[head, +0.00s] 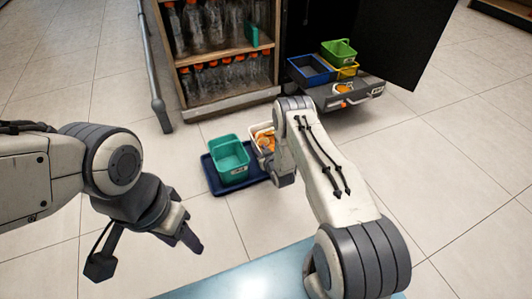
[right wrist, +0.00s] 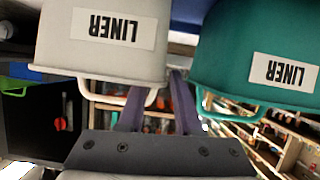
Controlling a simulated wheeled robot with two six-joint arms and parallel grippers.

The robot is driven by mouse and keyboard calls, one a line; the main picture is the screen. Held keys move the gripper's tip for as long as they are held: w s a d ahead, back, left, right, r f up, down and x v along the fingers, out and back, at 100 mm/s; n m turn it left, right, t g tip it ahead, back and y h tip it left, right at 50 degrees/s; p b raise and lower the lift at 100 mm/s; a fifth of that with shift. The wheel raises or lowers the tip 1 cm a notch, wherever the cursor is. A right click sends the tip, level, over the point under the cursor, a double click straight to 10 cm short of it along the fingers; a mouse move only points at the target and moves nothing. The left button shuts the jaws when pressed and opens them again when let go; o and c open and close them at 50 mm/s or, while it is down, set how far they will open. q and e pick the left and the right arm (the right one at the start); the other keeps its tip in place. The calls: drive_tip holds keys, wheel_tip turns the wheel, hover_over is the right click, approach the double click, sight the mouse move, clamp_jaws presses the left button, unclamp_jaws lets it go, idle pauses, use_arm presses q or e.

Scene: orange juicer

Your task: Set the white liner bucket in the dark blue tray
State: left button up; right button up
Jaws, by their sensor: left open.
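In the head view the white bucket (head: 254,129) holds orange pieces, just right of the teal bucket and partly behind my right arm. The dark blue tray (head: 212,178) lies on the floor under the teal bucket; whether the white bucket rests on it is hidden. My right gripper (right wrist: 160,88) has one finger partly behind the white bucket's wall and one beside it; its grip is unclear. My left gripper (head: 184,218) is open and empty, left of the tray.
The teal liner bucket (head: 229,158) stands in the tray, close beside the white one. A bottle shelf (head: 225,55) stands behind. A dark cart (head: 350,92) with green, yellow and blue bins is at the back right. The floor left of the tray is clear.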

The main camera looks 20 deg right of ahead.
drive_tip(key=p+v, duration=0.4)
drive_tip(key=v, duration=0.4)
drive_tip(key=w+a+r+n+g+y, duration=0.15)
drive_tip(key=w+a+r+g, duration=0.25)
drive_tip(key=a+r, duration=0.8)
drive_tip(key=s+a+r+n+g, duration=0.25)
drive_tip(key=s+a+r, duration=0.45)
drive_tip(key=r, duration=0.4)
drive_tip(key=s+a+r+g, duration=0.35)
drive_tip(key=s+r, duration=0.45)
drive_tip(key=s, duration=0.6)
drive_tip(key=s+d+r+n+g, duration=0.1)
drive_tip(key=s+r, duration=0.2)
drive_tip(key=s, duration=0.6)
drive_tip(key=s+d+r+n+g, duration=0.1)
drive_tip(key=s+r+g, duration=0.1)
drive_tip(key=s, duration=0.7)
drive_tip(key=shift+s+r+g+h, duration=0.3)
drive_tip(key=shift+r+h, duration=0.05)
drive_tip(key=shift+r, duration=0.15)
